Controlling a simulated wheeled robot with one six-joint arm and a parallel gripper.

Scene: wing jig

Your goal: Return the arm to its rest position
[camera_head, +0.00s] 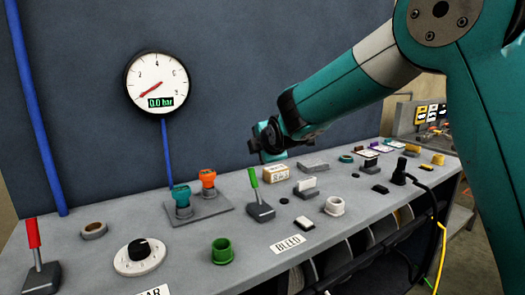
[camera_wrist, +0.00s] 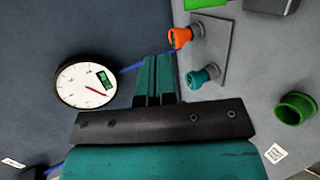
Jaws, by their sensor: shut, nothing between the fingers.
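My teal arm (camera_head: 345,90) reaches in from the right in the head view, over the grey bench. Its dark wrist hangs above the bench, in front of the blue-grey panel. My gripper (camera_wrist: 158,60) shows in the wrist view with its teal fingers together and nothing between them. In the head view the fingers are small and partly hidden by the wrist. The gripper touches no object that I can make out.
A round gauge (camera_head: 157,82) reading 0.0 bar is on the panel. Teal (camera_head: 182,196) and orange (camera_head: 208,179) knobs, a green-handled lever (camera_head: 257,192), a red-handled lever (camera_head: 36,250), a dial (camera_head: 139,255) and a green cup (camera_head: 222,250) stand on the bench (camera_head: 190,246).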

